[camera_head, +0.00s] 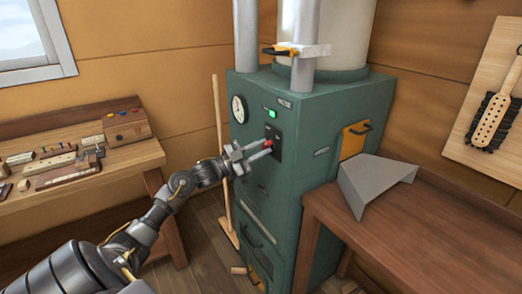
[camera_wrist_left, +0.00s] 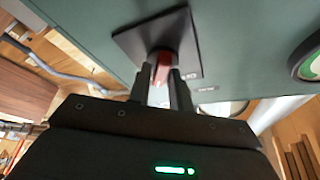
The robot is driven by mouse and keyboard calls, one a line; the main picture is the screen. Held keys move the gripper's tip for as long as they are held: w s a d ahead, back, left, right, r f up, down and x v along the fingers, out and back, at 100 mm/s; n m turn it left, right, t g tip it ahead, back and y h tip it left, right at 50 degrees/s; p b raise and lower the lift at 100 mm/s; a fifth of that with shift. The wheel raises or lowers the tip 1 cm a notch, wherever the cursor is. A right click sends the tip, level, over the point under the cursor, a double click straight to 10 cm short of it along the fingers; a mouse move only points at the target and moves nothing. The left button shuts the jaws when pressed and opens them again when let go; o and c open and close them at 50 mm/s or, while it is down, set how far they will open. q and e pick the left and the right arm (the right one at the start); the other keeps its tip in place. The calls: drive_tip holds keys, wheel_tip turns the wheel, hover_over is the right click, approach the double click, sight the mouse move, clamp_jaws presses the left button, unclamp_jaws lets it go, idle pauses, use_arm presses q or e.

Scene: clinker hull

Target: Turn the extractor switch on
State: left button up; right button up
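The extractor switch is a red lever (camera_head: 268,142) on a black plate (camera_head: 277,150) on the front of the green cabinet (camera_head: 330,110). My left gripper (camera_head: 268,148) reaches in from the left, with its fingertips at the lever. In the left wrist view the red lever (camera_wrist_left: 162,67) lies between the two fingertips (camera_wrist_left: 162,76), in front of the black plate (camera_wrist_left: 127,40). The fingers stand a narrow gap apart; I cannot tell whether they both press on the lever. The fingers partly hide the lever. My right gripper is not in view.
A lit green lamp (camera_head: 272,113) and a round dial (camera_head: 239,109) are above the switch. A broom (camera_head: 220,150) leans left of the cabinet. A workbench with small blocks (camera_head: 85,155) stands left, and a brown table with a grey bent sheet (camera_head: 370,182) right.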

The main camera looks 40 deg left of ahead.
use_arm(q)
drive_tip(key=shift+o, duration=1.4)
drive_tip(key=shift+s, duration=0.1)
